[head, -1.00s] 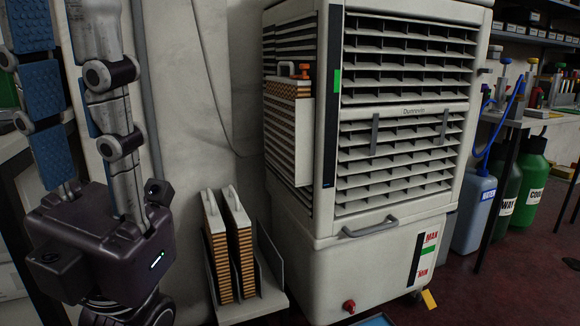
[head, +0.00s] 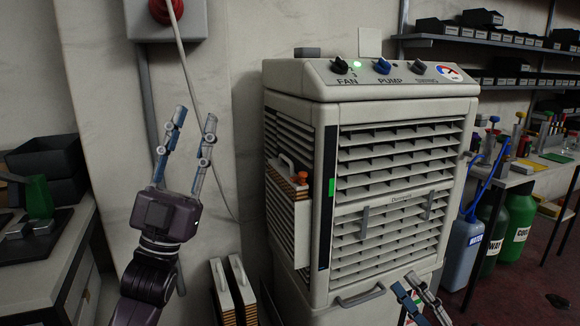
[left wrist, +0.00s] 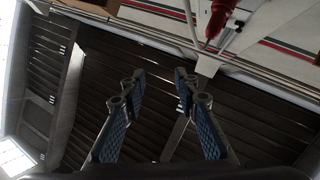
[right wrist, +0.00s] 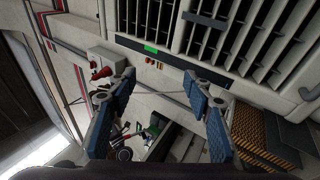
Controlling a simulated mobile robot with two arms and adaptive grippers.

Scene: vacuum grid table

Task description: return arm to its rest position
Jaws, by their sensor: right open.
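My left gripper (head: 196,114) points upward in front of the pale wall, left of the cooler (head: 468,115). Its two fingers are spread and nothing is between them. In the left wrist view the left gripper (left wrist: 161,76) faces the ceiling with an empty gap. My right gripper (head: 406,282) shows at the bottom edge of the head view, in front of the cooler's lower front, with its arm out of frame. In the right wrist view the right gripper (right wrist: 158,74) has its fingers apart and empty, with the cooler's louvres beyond.
A pad with an orange clip (head: 303,178) sits at the cooler's left side. Upright pads (head: 219,290) stand low beside it. A red button box (head: 166,14) hangs on the wall. A bench (head: 40,275) is at left, a table with bottles (head: 490,171) at right.

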